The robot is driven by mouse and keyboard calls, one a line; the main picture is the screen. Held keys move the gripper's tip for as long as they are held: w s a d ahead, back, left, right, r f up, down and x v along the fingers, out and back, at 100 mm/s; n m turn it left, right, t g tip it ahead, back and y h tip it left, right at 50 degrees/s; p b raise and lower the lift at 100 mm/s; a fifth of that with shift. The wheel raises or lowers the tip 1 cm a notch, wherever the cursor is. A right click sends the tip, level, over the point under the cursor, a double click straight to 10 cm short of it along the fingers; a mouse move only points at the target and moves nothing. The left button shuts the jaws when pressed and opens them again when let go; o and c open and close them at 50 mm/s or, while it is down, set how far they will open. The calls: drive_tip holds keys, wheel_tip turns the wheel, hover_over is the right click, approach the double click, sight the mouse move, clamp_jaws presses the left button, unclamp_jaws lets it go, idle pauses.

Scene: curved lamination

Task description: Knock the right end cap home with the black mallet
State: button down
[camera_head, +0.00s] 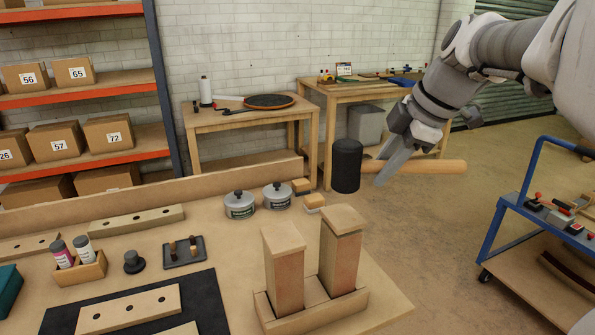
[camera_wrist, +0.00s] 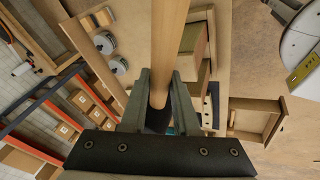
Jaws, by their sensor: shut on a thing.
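The black mallet (camera_head: 346,166) is held level in the air, its dark head at the left and its wooden handle (camera_head: 440,166) pointing right. My gripper (camera_head: 382,178) is shut on the handle close to the head. The wrist view shows the handle (camera_wrist: 168,45) between both fingers of my gripper (camera_wrist: 160,88). The right end cap (camera_head: 343,219) sits on the right upright block, with a dark band beneath its front edge. The left end cap (camera_head: 284,237) sits on the left block. The mallet head is above and apart from the right cap.
Both blocks stand in a wooden base (camera_head: 315,318) near the bench's right edge. Two grey tins (camera_head: 240,205) and small wood-topped blocks (camera_head: 313,202) stand behind. A blue trolley (camera_head: 520,205) is at the right. Open floor lies between bench and trolley.

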drive_tip(key=shift+f+b, duration=1.25)
drive_tip(key=shift+b, duration=0.2)
drive_tip(key=shift+r+p, duration=0.95)
drive_tip(key=shift+r, duration=0.3)
drive_tip(key=shift+f, duration=0.2)
